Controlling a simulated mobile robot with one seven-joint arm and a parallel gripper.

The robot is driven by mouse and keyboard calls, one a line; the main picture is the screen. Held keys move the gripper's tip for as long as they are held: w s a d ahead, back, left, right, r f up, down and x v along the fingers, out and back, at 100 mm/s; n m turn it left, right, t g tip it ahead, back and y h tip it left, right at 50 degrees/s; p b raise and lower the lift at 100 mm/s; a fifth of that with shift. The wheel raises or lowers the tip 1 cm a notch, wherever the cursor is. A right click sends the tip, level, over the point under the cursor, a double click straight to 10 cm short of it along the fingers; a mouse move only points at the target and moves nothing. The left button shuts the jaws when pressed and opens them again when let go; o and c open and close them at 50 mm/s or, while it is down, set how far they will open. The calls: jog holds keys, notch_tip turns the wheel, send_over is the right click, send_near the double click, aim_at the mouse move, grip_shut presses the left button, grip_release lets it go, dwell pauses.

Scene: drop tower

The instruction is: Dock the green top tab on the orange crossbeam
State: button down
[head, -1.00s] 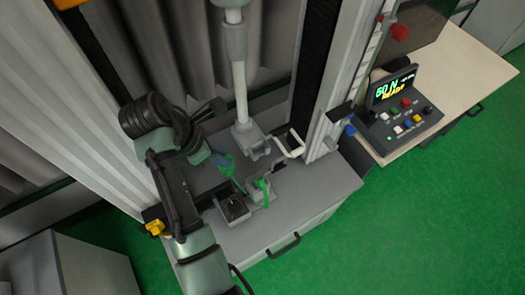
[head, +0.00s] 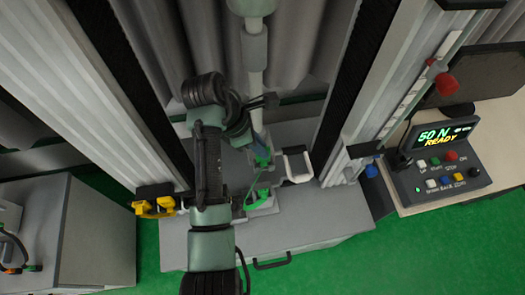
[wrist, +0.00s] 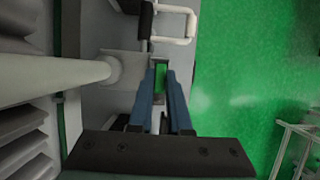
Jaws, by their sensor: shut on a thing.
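My gripper (wrist: 160,74) has two blue fingers, shut on a green piece that looks like the green top tab (wrist: 159,82). In the head view, a green piece (head: 263,161) shows just right of my arm, with the fingers mostly hidden there. A thin strip seems to run down from it to a second green part (head: 258,198) low on the grey bench. The orange crossbeam is not in view now.
A pale vertical post (head: 253,82) stands close behind my gripper. A white U-shaped handle (head: 297,165) is just right of it. Yellow clamps (head: 155,207) sit left, by a metal column. A control box (head: 440,160) reading 50 N READY is at the right.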

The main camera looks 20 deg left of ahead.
jog(key=shift+f, duration=1.7)
jog(key=shift+f, duration=0.1)
jog(key=c, duration=0.9)
grip_release()
jog(key=shift+o, duration=0.2)
jog(key=p+v, duration=0.3)
jog(key=v, duration=0.9)
jog(key=shift+w+d, duration=0.1)
jog(key=shift+w, duration=0.05)
